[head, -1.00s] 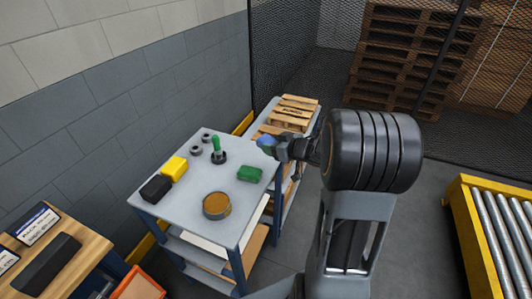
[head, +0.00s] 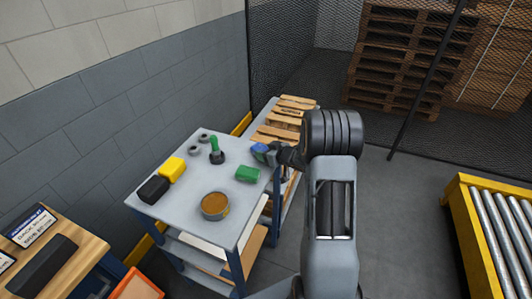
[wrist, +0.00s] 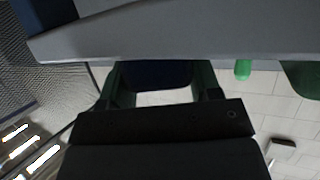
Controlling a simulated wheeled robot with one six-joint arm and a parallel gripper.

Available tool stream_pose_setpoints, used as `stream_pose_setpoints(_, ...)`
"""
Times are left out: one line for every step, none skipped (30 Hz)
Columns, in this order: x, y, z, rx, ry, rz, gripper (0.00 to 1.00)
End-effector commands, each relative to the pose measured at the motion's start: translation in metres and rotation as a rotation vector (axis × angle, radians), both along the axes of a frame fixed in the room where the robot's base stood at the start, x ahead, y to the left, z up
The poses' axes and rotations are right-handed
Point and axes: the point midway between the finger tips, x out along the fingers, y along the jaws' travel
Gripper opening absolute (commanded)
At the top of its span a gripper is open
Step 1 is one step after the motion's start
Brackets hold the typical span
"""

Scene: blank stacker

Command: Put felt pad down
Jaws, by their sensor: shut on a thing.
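A blue felt pad (head: 259,147) is at the right back edge of the grey cart top (head: 190,207) in the head view. My gripper (head: 266,152) is shut on it from the right. In the wrist view the pad (wrist: 155,75) is a dark blue shape between my two fingers (wrist: 160,84), close to the grey top's edge. I cannot tell whether the pad touches the surface. A green block (head: 247,174) lies just in front of the pad, and a green-handled tool (head: 215,150) stands upright to its left.
The cart top also holds a round tin with brown contents (head: 215,206), a yellow block (head: 172,169), a black block (head: 153,189) and two small grey rings (head: 199,144). The middle of the top is clear. Wooden pallets (head: 285,123) sit behind, and a roller conveyor (head: 500,225) stands at right.

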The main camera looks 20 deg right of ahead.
Motion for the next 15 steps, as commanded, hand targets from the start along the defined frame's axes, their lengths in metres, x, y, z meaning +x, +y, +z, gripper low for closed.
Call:
stream_pose_setpoints(0.0001,-0.0002,-0.0027,0.000,-0.001,0.000,0.33)
stream_pose_setpoints(0.0001,-0.0002,-0.0032,0.000,-0.001,0.000,0.33)
stream_pose_setpoints(0.0001,-0.0002,-0.0030,0.000,-0.002,0.000,0.33)
stream_pose_setpoints(0.0002,-0.0001,-0.0029,-0.001,-0.003,0.001,0.33)
stream_pose_setpoints(0.0001,-0.0002,-0.0027,-0.001,-0.003,0.001,0.33)
stream_pose_setpoints(0.0001,-0.0002,-0.0027,-0.001,-0.003,0.001,0.33)
stream_pose_setpoints(0.0001,-0.0002,-0.0027,-0.001,-0.003,0.001,0.33)
stream_pose_setpoints(0.0000,-0.0002,-0.0029,0.000,-0.002,0.000,0.33)
stream_pose_setpoints(0.0000,-0.0002,-0.0035,0.000,-0.002,0.000,0.33)
stream_pose_setpoints(0.0000,-0.0002,-0.0043,0.000,-0.002,0.000,0.33)
stream_pose_setpoints(0.0000,-0.0002,-0.0053,0.000,-0.002,0.000,0.33)
stream_pose_setpoints(-0.0001,-0.0001,-0.0068,0.000,-0.001,0.000,0.33)
stream_pose_setpoints(0.0000,-0.0001,-0.0079,0.000,-0.001,0.000,0.33)
stream_pose_setpoints(0.0000,-0.0001,-0.0065,0.000,-0.002,0.000,0.60)
stream_pose_setpoints(-0.0001,-0.0001,-0.0062,0.000,-0.002,0.000,0.64)
